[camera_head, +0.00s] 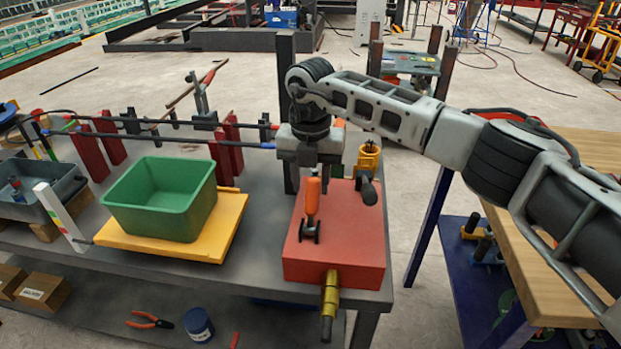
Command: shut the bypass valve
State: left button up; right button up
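A red block (352,225) sits at the right end of the grey workbench. An orange upright handle (312,195) with a dark forked foot stands on its top; I take this to be the bypass valve, but no label shows. A brass fitting (330,290) with a dark end sticks out of the block's front. Another brass fitting (369,158) with a dark knob is at its back right. My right gripper (322,178) points down right by the top of the orange handle. Its fingertips are small and partly hidden, so its opening and any contact are unclear. My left gripper is out of view.
A green bin (163,195) stands on a yellow board (222,232) left of the block. Rebar on red supports (107,137) runs behind it. A dark post (286,100) rises behind my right gripper. A wooden-topped table (590,150) stands at the right.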

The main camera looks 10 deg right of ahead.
pick_arm(q)
jog(key=shift+b, duration=0.4)
pick_arm(e)
notch_tip(320, 180, up, 16)
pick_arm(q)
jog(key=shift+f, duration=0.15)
